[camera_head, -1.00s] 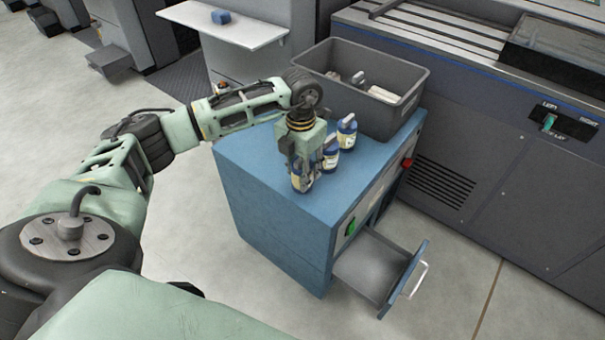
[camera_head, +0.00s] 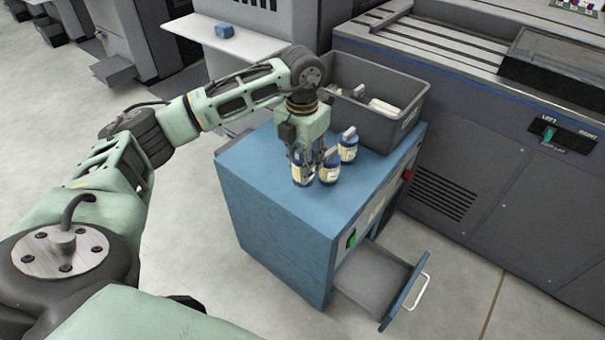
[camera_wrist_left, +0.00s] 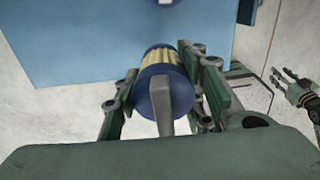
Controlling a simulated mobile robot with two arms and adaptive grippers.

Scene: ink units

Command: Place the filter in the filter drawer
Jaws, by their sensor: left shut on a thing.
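A drawer (camera_head: 370,278) at the cabinet's front is pulled open and looks empty. My right gripper (camera_wrist_left: 287,78) shows at the right of the left wrist view, its fingers apart.
A grey bin (camera_head: 385,125) with white items stands at the back of the cabinet top (camera_head: 268,180). A large grey machine (camera_head: 470,150) stands to the right. A white shelf (camera_head: 215,35) with a small blue block is behind. The floor by the drawer is clear.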

